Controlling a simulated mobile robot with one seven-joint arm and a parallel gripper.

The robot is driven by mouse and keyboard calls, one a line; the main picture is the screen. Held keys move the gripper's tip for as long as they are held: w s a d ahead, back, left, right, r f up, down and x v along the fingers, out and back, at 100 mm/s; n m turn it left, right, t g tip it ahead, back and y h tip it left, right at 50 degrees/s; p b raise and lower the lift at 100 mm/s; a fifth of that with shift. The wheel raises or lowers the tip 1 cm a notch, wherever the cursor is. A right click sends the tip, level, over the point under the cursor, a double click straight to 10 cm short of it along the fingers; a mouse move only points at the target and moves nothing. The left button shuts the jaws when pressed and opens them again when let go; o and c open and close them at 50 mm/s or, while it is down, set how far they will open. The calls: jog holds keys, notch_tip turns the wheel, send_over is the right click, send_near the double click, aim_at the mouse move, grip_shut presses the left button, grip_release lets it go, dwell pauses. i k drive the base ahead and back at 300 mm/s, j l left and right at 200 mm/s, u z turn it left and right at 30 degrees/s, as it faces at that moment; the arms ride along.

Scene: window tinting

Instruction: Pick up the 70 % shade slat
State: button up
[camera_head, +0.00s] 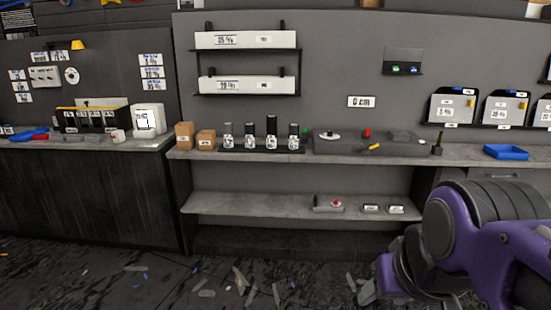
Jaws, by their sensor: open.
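Two long pale slats lie on dark wall shelves at the upper middle. The upper slat (280,40) has a label that looks like 35 %. The lower slat (235,86) has a label that could be 70 % or 10 %; the print is too small to be sure. Both rest level on their shelves, apart from my arm. My purple and dark grey arm fills the lower right. My gripper cannot be made out, and nothing is seen held.
A long grey counter (250,157) runs below the slats, with brown boxes (184,135), several dark cylinders (271,126) and a blue tray (506,152). A lower shelf (250,205) holds small items. Scraps (239,279) litter the floor. Labelled panels (452,108) hang at right.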

aim_at(142, 122)
jog(key=i+u, duration=0.25)
jog(key=i, duration=0.3)
jog(key=i+l+u, duration=0.1)
jog(key=i+u, duration=0.15)
jog(key=i, duration=0.3)
jog(key=i+j+u, duration=0.2)
jog(key=i, duration=0.3)
jog(key=i+u, duration=0.25)
jog(key=i, duration=0.25)
jog(key=i+j, duration=0.75)
